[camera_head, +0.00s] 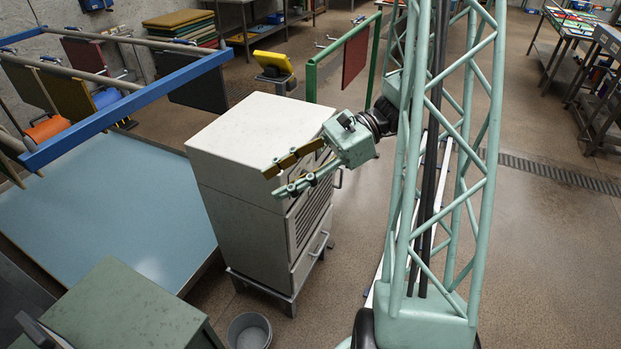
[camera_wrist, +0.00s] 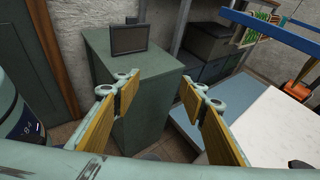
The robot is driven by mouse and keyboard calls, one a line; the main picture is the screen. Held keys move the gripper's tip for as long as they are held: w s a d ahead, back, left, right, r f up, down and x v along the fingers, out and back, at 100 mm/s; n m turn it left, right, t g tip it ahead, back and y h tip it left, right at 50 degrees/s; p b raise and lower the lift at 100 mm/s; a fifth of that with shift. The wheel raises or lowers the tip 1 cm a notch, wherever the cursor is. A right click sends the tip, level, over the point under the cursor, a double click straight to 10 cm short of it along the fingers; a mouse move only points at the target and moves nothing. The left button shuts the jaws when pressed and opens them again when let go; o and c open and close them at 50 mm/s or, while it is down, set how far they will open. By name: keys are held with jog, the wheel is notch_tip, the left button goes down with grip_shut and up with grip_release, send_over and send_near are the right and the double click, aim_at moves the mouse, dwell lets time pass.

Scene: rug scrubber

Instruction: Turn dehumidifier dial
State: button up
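The white cabinet with a slatted front, which looks like the dehumidifier (camera_head: 245,150), stands on a low frame at the centre of the head view. Its pale top fills the lower right of the wrist view (camera_wrist: 275,130). A small dark part (camera_wrist: 300,164) shows there near the right edge; I cannot tell whether it is the dial. My gripper (camera_head: 274,183) is in front of the cabinet's upper front edge in the head view and hides part of that front. Its yellow-padded fingers are apart, with nothing between them in the wrist view (camera_wrist: 158,90).
A green cabinet (camera_head: 120,310) stands at the lower left, and a grey bucket (camera_head: 249,330) stands on the floor. A pale blue platform (camera_head: 110,200) with a blue rail (camera_head: 125,112) lies left of the white cabinet. The floor at the right is mostly clear.

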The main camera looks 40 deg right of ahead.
jog(key=s+d+f+m+t+h+p, duration=0.1)
jog(key=d+f+m+t+h, duration=0.2)
jog(key=d, duration=0.9)
jog(key=s+d+f+m+t+h+p, duration=0.1)
jog(key=d+f+m+t+h, duration=0.2)
jog(key=d+f+m+t, duration=0.6)
jog(key=d+f+m, duration=0.4)
jog(key=f, duration=0.2)
jog(key=shift+s+f+h, duration=0.25)
jog(key=shift+h, duration=0.05)
jog(key=shift+w+a, duration=0.1)
jog(key=shift+w, duration=0.05)
jog(key=shift+x, duration=6.7)
jog(key=shift+c, duration=0.7)
jog(key=c, duration=0.7)
